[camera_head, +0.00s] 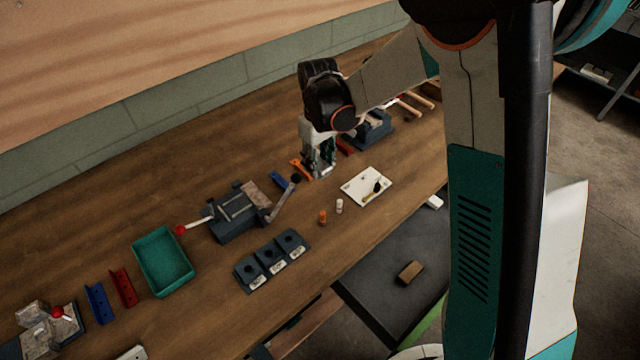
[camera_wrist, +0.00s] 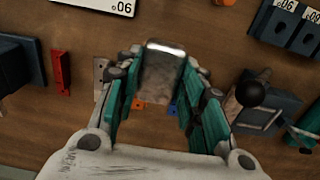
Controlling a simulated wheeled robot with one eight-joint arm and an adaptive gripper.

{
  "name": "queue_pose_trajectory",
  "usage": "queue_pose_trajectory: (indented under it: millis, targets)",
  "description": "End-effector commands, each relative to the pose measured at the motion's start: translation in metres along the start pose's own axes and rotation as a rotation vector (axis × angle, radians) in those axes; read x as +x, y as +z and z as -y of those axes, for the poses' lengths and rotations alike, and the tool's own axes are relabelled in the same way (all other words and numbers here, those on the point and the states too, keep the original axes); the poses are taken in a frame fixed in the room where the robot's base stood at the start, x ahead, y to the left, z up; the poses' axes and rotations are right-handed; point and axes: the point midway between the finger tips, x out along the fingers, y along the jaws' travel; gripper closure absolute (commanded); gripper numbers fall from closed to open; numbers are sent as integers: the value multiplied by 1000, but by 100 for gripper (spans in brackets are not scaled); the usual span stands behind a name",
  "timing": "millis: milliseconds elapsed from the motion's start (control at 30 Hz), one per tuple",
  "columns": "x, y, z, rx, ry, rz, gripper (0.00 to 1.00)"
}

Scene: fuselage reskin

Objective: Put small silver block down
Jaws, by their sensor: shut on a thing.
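The small silver block (camera_wrist: 163,72) is between the teal-padded fingers of my gripper (camera_wrist: 160,88) in the wrist view. Its top end is bright and metallic, and its side face is duller and mottled. My gripper (camera_head: 319,160) is shut on the block. In the head view it points down over the back part of the wooden workbench (camera_head: 205,285), and the block shows only as a small pale patch at the fingertips. I cannot tell whether the block touches the bench.
An orange bracket (camera_head: 301,169) and a blue bracket (camera_head: 280,181) lie just left of my gripper. A vise (camera_head: 236,216) with a lever stands further left. A white board (camera_head: 354,192) lies to the right, and a dark blue-grey fixture (camera_head: 372,130) stands behind. A green tray (camera_head: 137,256) is far left.

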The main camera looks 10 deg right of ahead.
Motion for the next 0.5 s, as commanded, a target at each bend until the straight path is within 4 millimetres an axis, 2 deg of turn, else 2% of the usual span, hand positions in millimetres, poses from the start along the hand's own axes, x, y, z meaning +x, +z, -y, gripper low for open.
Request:
queue_pose_trajectory:
  millis: [33,133,500]
  targets:
    - [14,0,0,0,0,0,100]
    - [30,0,0,0,0,0,100]
    - [58,0,0,0,0,0,100]
